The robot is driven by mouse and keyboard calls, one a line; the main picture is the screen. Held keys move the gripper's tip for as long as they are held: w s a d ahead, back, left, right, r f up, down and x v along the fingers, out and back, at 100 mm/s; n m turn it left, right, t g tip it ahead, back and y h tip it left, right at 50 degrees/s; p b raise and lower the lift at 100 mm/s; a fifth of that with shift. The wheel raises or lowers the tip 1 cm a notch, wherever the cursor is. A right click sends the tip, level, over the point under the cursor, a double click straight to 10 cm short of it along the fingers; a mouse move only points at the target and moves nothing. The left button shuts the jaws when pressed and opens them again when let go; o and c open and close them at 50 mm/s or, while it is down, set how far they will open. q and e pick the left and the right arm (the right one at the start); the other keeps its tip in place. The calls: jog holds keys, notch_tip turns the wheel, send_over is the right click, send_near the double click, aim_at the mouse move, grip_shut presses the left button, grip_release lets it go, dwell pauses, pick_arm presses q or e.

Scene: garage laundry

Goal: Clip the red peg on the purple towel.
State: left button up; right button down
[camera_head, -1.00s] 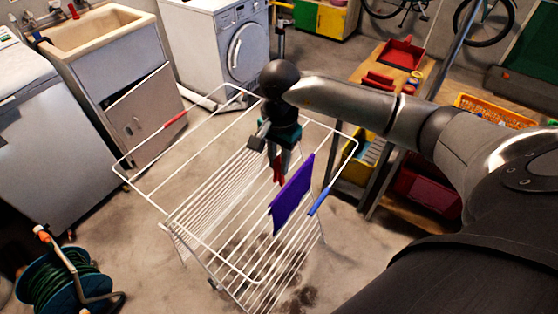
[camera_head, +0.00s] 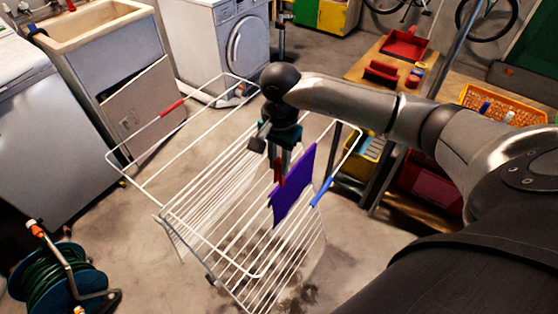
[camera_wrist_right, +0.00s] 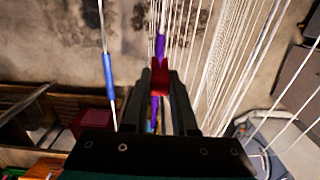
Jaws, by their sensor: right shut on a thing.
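The purple towel (camera_head: 294,187) hangs over the rods of the white drying rack, near its right side. My right gripper (camera_head: 281,168) points down at the towel's upper left edge. It is shut on the red peg (camera_head: 279,172). In the right wrist view, the red peg (camera_wrist_right: 159,78) sits between the two dark fingers (camera_wrist_right: 160,95). The towel (camera_wrist_right: 160,45) shows there as a thin purple strip in line with the peg, on both sides of it. I cannot tell whether the peg's jaws are around the towel. My left gripper is not in view.
The white drying rack (camera_head: 188,216) stands on the concrete floor, with a blue sleeve (camera_head: 321,192) right of the towel and a red sleeve (camera_head: 172,107) at the far left. A wooden bench (camera_head: 385,68) with red trays stands behind. A hose reel (camera_head: 48,280) is at lower left.

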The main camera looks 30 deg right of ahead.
aim_at(279, 177)
jog(key=shift+f+b, duration=2.6)
jog(key=shift+f, duration=0.3)
jog(key=c, duration=0.6)
grip_release()
jog(key=shift+r, duration=0.1)
jog(key=shift+r, duration=0.1)
notch_tip(279, 177, up, 15)
jog(key=shift+s+p, duration=0.1)
jog(key=shift+p, duration=0.6)
jog(key=shift+s, duration=0.1)
